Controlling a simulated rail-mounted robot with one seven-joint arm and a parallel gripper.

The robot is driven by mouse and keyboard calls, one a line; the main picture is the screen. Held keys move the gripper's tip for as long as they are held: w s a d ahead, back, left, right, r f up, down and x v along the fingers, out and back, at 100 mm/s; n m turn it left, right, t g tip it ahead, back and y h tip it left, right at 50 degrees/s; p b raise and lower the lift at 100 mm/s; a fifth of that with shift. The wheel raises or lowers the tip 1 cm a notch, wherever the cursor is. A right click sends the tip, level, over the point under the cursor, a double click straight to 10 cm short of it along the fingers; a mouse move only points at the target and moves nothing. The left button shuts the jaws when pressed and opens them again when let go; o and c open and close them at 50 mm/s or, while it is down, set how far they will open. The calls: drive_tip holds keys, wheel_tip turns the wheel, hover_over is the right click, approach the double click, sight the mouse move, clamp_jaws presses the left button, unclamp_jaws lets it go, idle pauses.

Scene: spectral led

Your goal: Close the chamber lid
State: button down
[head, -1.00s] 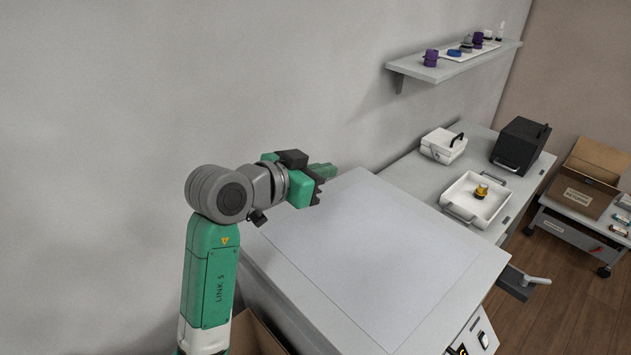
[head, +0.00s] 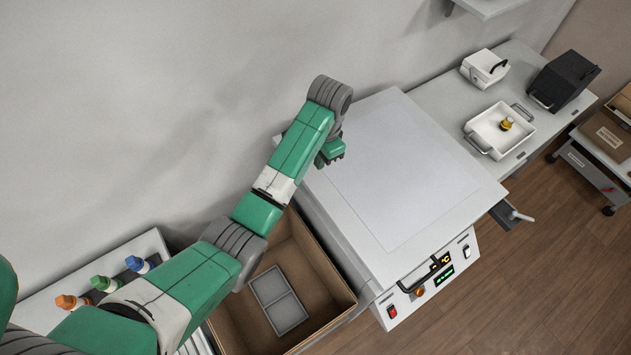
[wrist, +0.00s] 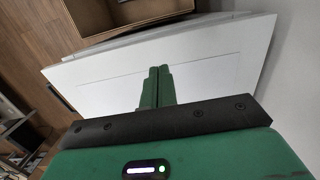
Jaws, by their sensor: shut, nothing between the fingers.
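The chamber is a large white box with a wide, flat lid (head: 400,165) on top, seen in the head view. The lid lies about level over the body; a small gap under it cannot be ruled out. A black handle (head: 425,277) is on its front edge, above the control panel. My gripper (head: 330,157) is over the lid's far left part, partly hidden by my arm. In the wrist view its two green fingers (wrist: 157,84) are together and empty, with the lid (wrist: 215,62) behind them. Whether they touch it is unclear.
An open cardboard box (head: 335,283) stands left of the chamber, under my arm. A bench behind right holds a white tray (head: 486,137), a white case (head: 484,69) and a black case (head: 563,82). Coloured bottles (head: 137,264) stand at lower left.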

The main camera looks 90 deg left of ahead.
sight(314, 193)
drive_tip(key=f, duration=0.8)
drive_tip(key=s+f, duration=0.1)
drive_tip(key=f, duration=0.4)
drive_tip(key=shift+d, duration=0.4)
drive_tip(key=f+b, duration=0.1)
drive_tip(key=f, duration=0.1)
drive_tip(key=f+b, duration=0.1)
drive_tip(key=f, duration=0.1)
drive_tip(key=f+b, duration=0.1)
drive_tip(key=f, duration=0.1)
drive_tip(key=shift+s+d, duration=0.2)
drive_tip(key=shift+s, duration=0.15)
drive_tip(key=shift+r+p, duration=0.35)
drive_tip(key=shift+r, duration=0.2)
wheel_tip(314, 193, up, 14)
drive_tip(key=p, duration=0.3)
drive_tip(key=shift+f+p, duration=0.25)
drive_tip(key=shift+p, duration=0.15)
